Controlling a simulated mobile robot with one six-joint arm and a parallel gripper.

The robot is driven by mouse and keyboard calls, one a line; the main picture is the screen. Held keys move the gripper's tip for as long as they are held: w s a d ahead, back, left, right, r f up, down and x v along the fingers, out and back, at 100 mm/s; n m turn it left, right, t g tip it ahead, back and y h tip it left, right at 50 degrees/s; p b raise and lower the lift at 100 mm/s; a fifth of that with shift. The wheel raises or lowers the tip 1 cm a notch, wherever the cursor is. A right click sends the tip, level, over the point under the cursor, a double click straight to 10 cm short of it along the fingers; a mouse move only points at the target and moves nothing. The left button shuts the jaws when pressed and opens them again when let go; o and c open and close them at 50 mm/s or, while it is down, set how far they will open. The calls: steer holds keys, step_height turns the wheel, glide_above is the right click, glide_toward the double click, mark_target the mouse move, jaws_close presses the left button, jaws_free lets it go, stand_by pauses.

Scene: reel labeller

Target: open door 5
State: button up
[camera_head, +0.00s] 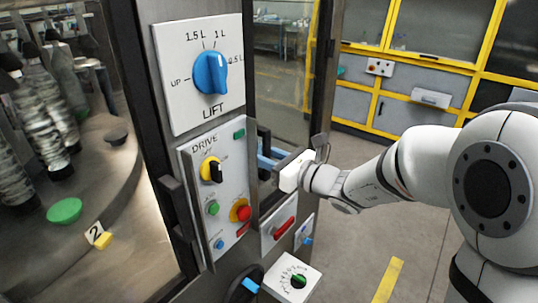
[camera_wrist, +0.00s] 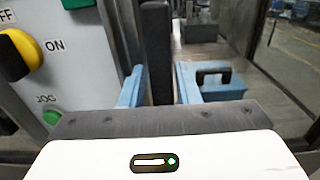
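My gripper (camera_head: 268,158) reaches in from the right to the machine's front, beside the control panel. In the wrist view its two blue fingers (camera_wrist: 160,85) stand apart on either side of a dark upright handle bar (camera_wrist: 157,40). Gaps at the bar look narrow, and I cannot tell whether the fingers touch it. The handle (camera_head: 264,139) is partly hidden in the head view by my gripper. A glazed door (camera_head: 282,75) in a dark frame stands behind it and looks closed. No number 5 label is readable.
A LIFT dial plate (camera_head: 197,75) and a DRIVE panel (camera_head: 217,190) with knobs and buttons are close to the left of my gripper. Another dark handle (camera_head: 178,207) is further left. A small dial box (camera_head: 291,279) juts out below. Open floor (camera_head: 360,245) lies to the right.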

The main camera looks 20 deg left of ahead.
steer(key=shift+c, duration=0.4)
jaws_close()
